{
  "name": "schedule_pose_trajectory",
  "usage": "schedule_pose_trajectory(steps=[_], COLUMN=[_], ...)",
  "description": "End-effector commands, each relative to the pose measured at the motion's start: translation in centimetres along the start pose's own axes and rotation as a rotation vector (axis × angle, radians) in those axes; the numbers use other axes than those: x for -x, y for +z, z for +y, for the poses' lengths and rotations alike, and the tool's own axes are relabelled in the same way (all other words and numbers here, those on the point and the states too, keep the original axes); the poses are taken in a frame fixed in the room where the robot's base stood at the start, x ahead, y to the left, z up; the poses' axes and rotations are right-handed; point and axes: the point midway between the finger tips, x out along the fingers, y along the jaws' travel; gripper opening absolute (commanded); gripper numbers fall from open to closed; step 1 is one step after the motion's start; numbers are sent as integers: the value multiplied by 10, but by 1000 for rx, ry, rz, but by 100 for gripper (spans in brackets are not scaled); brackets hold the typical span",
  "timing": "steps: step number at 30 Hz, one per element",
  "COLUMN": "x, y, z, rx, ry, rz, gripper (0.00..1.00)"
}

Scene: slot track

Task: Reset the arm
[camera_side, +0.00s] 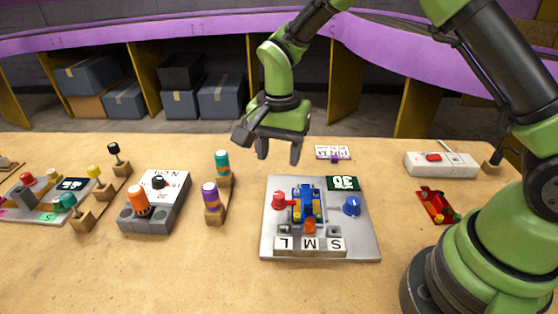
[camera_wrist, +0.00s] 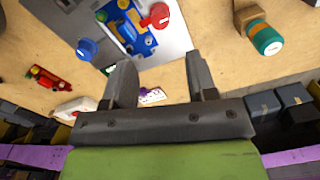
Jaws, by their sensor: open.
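My gripper (camera_side: 278,151) is open and empty. In the side view it hangs above the table, behind the grey board (camera_side: 362,240), with its fingers pointing down. In the wrist view the two fingers (camera_wrist: 160,82) are spread apart with nothing between them. The board carries a blue block with yellow parts (camera_side: 308,203), a red knob (camera_side: 279,201), a blue knob (camera_side: 351,205), an orange knob (camera_side: 310,226) and a strip lettered L, M, S (camera_side: 309,245).
A teal and orange peg (camera_side: 222,163) and a purple one (camera_side: 211,196) stand left of the board. A grey box with an orange knob (camera_side: 138,201) is further left. A red part (camera_side: 435,205) and a white box (camera_side: 441,164) lie right. Table between board and red part is clear.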

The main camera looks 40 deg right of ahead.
Motion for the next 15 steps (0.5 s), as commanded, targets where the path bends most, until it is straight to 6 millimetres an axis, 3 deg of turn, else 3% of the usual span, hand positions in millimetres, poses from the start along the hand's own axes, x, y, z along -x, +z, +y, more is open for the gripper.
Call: schedule_pose_trajectory(steps=[9, 11, 15], x=[6, 17, 64], y=[0, 0, 1], z=[1, 4, 19], rx=[8, 25, 102], ry=[-10, -29, -112], rz=[2, 5, 21], gripper=[52, 52, 52])
